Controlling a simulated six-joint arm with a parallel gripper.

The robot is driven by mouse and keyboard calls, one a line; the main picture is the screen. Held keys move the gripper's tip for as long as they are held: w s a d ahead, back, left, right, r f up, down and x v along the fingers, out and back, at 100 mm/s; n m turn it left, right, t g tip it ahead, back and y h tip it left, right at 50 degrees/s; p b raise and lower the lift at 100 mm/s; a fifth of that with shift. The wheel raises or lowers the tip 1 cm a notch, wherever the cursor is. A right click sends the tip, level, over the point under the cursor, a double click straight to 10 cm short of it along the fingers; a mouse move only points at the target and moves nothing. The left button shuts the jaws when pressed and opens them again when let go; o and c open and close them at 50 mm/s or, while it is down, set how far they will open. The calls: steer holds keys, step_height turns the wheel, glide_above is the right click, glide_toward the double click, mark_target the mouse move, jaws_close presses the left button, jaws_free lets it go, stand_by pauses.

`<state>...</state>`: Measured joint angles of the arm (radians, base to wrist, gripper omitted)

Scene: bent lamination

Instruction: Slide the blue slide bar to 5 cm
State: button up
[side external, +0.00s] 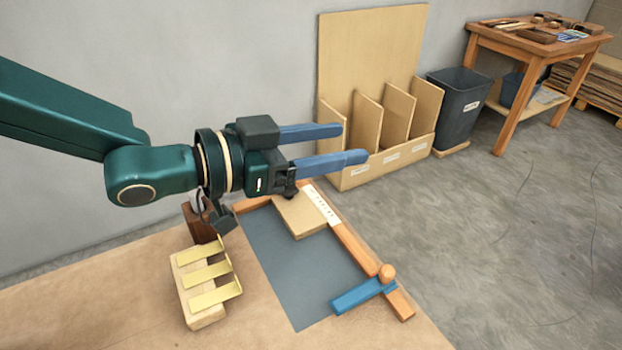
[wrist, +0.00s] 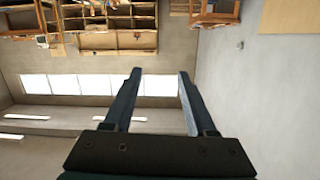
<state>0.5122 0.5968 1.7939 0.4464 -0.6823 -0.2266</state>
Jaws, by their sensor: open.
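A tan block (side external: 300,215) rests at the far end of the dark grey mat (side external: 290,262), against the rail. My gripper (side external: 355,143) is open and empty, held level above the far end of the rail, well away from the bar. The wrist view shows both blue fingers (wrist: 160,72) apart with nothing between them.
A wooden block with yellow strips (side external: 205,285) stands left of the mat, with a dark brown block (side external: 200,222) behind it. Beyond the bench are a board rack (side external: 385,160), a dark bin (side external: 460,108) and a side table (side external: 535,45). The mat's near part is clear.

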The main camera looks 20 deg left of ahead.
steer(key=w+a+r+n+t+y, duration=0.1)
steer(key=a+r+n+t+y, duration=0.2)
steer(key=a+r, duration=0.8)
steer(key=shift+w+r+t, duration=0.25)
steer(key=shift+r+t, duration=0.25)
steer(key=shift+r, duration=0.15)
steer(key=m+g+h, duration=0.3)
steer(key=m+g, duration=0.2)
steer(key=g, duration=0.4)
glide_toward(384, 271)
steer(key=x, duration=0.5)
steer(key=shift+d+f, duration=0.25)
steer(key=shift+d, duration=0.05)
steer(key=shift+x, duration=2.5)
steer(key=shift+w, duration=0.15)
steer(key=shift+r, duration=0.1)
jaws_close()
